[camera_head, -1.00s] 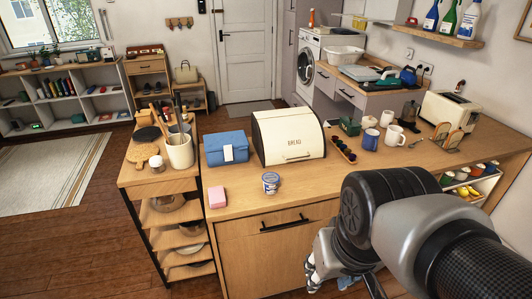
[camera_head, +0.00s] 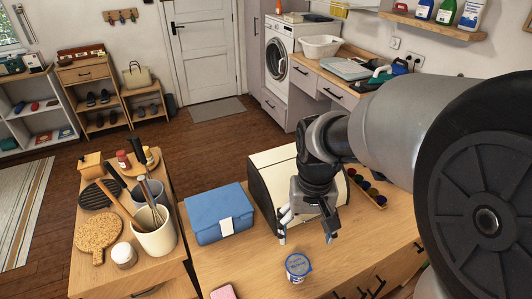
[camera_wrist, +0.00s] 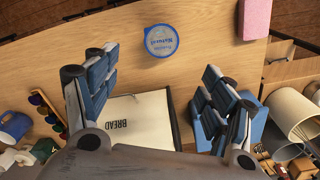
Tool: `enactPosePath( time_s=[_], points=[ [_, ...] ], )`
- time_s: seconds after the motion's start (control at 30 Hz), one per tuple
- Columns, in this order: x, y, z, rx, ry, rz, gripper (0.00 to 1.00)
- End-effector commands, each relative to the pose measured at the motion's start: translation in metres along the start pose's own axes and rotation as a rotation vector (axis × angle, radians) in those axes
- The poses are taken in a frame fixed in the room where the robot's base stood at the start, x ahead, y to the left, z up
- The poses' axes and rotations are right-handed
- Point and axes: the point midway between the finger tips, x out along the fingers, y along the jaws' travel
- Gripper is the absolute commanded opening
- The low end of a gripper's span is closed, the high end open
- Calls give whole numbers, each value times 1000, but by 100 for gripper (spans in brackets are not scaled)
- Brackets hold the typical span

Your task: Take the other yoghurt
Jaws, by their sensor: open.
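A small yoghurt pot (camera_head: 298,267) with a blue and white lid stands upright on the wooden counter, in front of the bread box. The pot also shows in the wrist view (camera_wrist: 161,40), at the top centre with its lid facing me. My gripper (camera_head: 306,238) is open and empty. It hangs over the front of the bread box, fingers pointing down, just behind the pot in the head view. In the wrist view my gripper (camera_wrist: 156,63) has its fingers spread wide, and the pot lies beyond the tips, between their lines. No second yoghurt pot is visible.
The cream bread box (camera_head: 272,160) is partly hidden by my gripper. A blue box (camera_head: 219,213) stands left of it. A pink block (camera_head: 223,292) lies at the counter's front edge. A utensil crock (camera_head: 155,236) is on the left cart. Counter around the pot is clear.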

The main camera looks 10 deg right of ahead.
Motion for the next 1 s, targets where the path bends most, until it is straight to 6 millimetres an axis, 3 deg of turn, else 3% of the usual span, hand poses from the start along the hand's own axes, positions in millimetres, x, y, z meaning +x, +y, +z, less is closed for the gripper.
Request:
enactPosePath(
  time_s=[0.5,0.83,1.0],
  points=[
    [105,0,1,0,-4,0,76],
    [126,-2,-1,0,-2,0,76],
    [150,-6,-6,-1,-3,0,76]
  ],
)
